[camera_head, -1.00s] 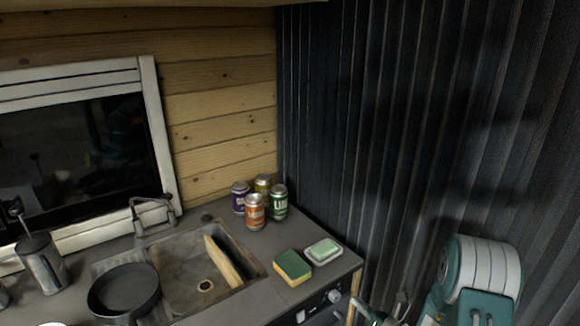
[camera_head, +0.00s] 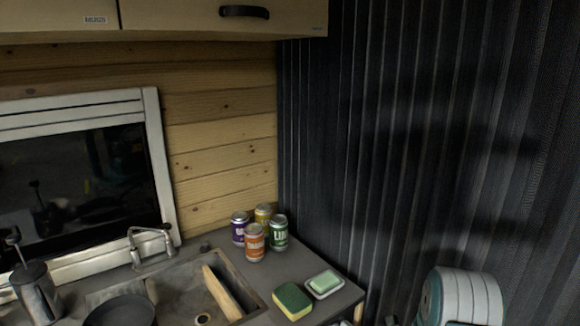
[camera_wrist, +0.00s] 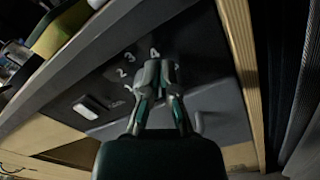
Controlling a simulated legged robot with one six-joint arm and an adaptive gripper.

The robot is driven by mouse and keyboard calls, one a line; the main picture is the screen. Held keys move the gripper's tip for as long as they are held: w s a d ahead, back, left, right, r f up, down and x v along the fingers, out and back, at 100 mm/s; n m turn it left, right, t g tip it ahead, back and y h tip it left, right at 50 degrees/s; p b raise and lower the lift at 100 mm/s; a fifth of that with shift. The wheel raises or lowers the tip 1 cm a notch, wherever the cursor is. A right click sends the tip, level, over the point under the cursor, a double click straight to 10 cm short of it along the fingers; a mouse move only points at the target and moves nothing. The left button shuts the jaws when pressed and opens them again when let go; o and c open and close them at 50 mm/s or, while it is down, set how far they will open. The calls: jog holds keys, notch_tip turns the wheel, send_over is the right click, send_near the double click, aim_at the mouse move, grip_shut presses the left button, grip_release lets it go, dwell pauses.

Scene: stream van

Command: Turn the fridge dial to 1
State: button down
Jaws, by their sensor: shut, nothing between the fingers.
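In the wrist view the dark fridge control panel (camera_wrist: 205,62) fills the middle, under the counter edge. White numbers run in an arc on it: 1, 2, 3 and 4, with the 4 (camera_wrist: 154,53) just above my fingertips. My gripper (camera_wrist: 157,72) is shut, and its fingers overlap the place below the numbers. The dial is hidden behind the fingers, so its setting and any contact cannot be told. In the head view the dial is out of frame, below the lower edge.
A white rocker switch (camera_wrist: 90,107) sits left of the fingers. On the counter (camera_head: 335,304) are a yellow-green sponge (camera_head: 292,301), a soap dish (camera_head: 324,285), several cans (camera_head: 255,242) and a sink with a board (camera_head: 222,292). A dark curtain (camera_head: 420,150) hangs at right.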

jog(key=shift+s+a+f, duration=0.15)
dwell(0.3)
jog(key=shift+s+a+r, duration=0.35)
jog(key=shift+a+r, duration=0.1)
jog(key=shift+a, duration=0.05)
jog(key=shift+r, duration=0.15)
jog(key=v, duration=0.6)
jog(key=shift+d+r, duration=0.2)
jog(key=shift+r, duration=0.1)
dwell(0.3)
jog(key=shift+w, duration=0.15)
